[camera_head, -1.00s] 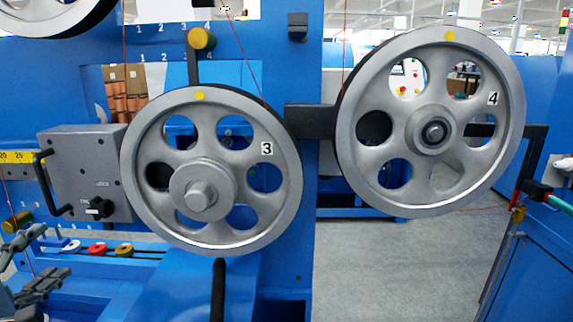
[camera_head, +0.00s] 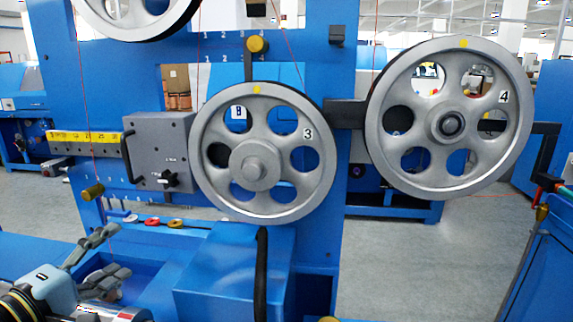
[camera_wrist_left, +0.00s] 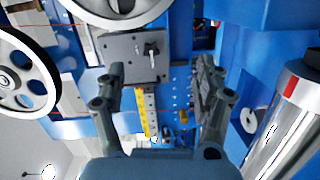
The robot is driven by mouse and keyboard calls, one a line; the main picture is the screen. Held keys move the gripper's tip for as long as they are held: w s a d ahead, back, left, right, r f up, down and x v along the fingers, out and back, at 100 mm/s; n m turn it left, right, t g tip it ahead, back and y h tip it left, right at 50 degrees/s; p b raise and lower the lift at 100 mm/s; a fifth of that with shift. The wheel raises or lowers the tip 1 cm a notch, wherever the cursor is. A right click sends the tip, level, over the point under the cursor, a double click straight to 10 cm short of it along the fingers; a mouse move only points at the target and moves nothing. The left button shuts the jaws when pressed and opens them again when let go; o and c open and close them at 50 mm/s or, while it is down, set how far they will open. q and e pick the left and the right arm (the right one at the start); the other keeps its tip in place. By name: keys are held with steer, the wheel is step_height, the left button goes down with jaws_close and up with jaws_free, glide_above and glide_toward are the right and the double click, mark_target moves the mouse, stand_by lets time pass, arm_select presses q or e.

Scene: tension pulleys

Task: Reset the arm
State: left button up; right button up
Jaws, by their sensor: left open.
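My left gripper (camera_head: 122,252) is at the lower left of the head view, in front of the blue machine (camera_head: 330,70). Its two grey fingers are spread with nothing between them. In the left wrist view the gripper (camera_wrist_left: 160,68) is also open and empty, with a grey box (camera_wrist_left: 133,60) and a yellow scale (camera_wrist_left: 146,110) beyond the fingers. My right gripper is not in view.
Grey pulley 3 (camera_head: 256,203) and pulley 4 (camera_head: 452,180) hang on the machine, to the right of my left gripper. Thin red threads run between parts. The grey box (camera_head: 160,135) has a black handle. Grey floor (camera_head: 400,270) is clear at right.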

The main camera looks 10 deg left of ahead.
arm_select(q)
steer(key=s+d+f+m+g+h, duration=0.2)
steer(key=s+d+m+g, duration=0.1)
steer(key=d+m, duration=0.4)
steer(key=s+d+f+m+g+h, duration=0.2)
steer(key=s+d+m+g+h, duration=0.15)
steer(key=d, duration=0.45)
steer(key=s+a+f+m+g+y, duration=0.1)
steer(key=s+a+m+g+y, duration=0.2)
steer(key=s+m+g+y, duration=0.7)
steer(key=s+a+f+n+t+h+b, duration=0.1)
steer(key=s+f+n+b, duration=0.15)
steer(key=f, duration=1.45)
steer(key=s+a+f+n+t+h+b, duration=0.1)
steer(key=s+f+h+b, duration=0.2)
steer(key=f, duration=1.4)
steer(key=s+a+f+g+b, duration=0.1)
steer(key=s+f+b, duration=0.4)
steer(key=s+f, duration=1.2)
step_height(320, 180, down, 3)
steer(key=shift+s+a+r+g+y, duration=0.15)
steer(key=shift+s+g+y, duration=0.25)
steer(key=shift+g+y, duration=0.05)
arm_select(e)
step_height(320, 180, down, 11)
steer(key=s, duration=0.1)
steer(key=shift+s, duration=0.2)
